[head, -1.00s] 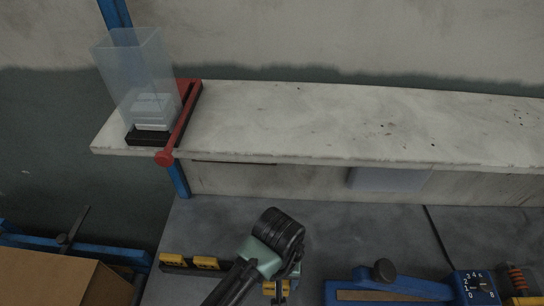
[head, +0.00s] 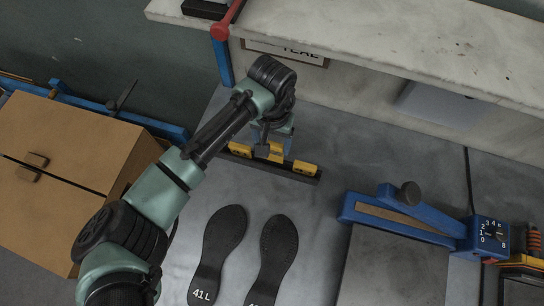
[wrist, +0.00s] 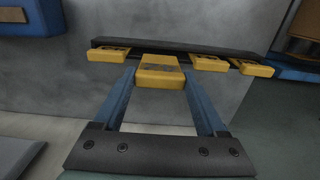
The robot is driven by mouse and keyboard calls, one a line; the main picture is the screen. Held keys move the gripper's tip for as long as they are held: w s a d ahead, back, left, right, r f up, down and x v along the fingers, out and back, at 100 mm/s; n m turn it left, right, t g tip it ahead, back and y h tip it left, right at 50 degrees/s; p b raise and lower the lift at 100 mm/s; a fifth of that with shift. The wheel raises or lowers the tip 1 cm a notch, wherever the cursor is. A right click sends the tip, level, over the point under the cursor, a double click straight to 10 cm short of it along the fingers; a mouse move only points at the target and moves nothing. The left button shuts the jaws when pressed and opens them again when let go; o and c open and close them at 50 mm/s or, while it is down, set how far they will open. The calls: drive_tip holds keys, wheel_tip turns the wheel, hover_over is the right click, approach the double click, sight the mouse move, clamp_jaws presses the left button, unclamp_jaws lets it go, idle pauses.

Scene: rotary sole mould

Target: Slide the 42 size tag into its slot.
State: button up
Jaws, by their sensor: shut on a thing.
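My gripper (wrist: 160,84) has its two blue fingers shut on a yellow tag (wrist: 160,68) in the wrist view. The number on this tag is too blurred to read. The held tag is just in front of a black rail (wrist: 220,50) and overlaps its edge; I cannot tell whether they touch. One yellow tag (wrist: 108,55) sits on the rail to the left, and two more (wrist: 208,63) to the right. In the head view, my gripper (head: 272,143) is over the rail (head: 300,177), and the wrist hides part of the row.
Two black soles (head: 224,240) lie on the grey table below the rail, one marked 41 L. A blue clamp-like fixture (head: 400,215) with a numbered dial (head: 488,234) stands at right. A cardboard box (head: 60,150) is at left. A pale ledge (head: 400,50) runs behind.

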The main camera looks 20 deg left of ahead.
sight(272, 155)
drive_tip(key=shift+f+p, duration=0.4)
drive_tip(key=shift+f, duration=2.85)
drive_tip(key=shift+f, duration=0.2)
drive_tip(key=o, duration=1.2)
drive_tip(key=shift+o, duration=0.2)
drive_tip(key=r, duration=0.4)
drive_tip(key=r+b, duration=0.1)
drive_tip(key=r, duration=0.3)
drive_tip(key=r+b, duration=0.1)
drive_tip(key=r, duration=0.4)
drive_tip(key=shift+d, duration=0.35)
drive_tip(key=shift+s, duration=0.15)
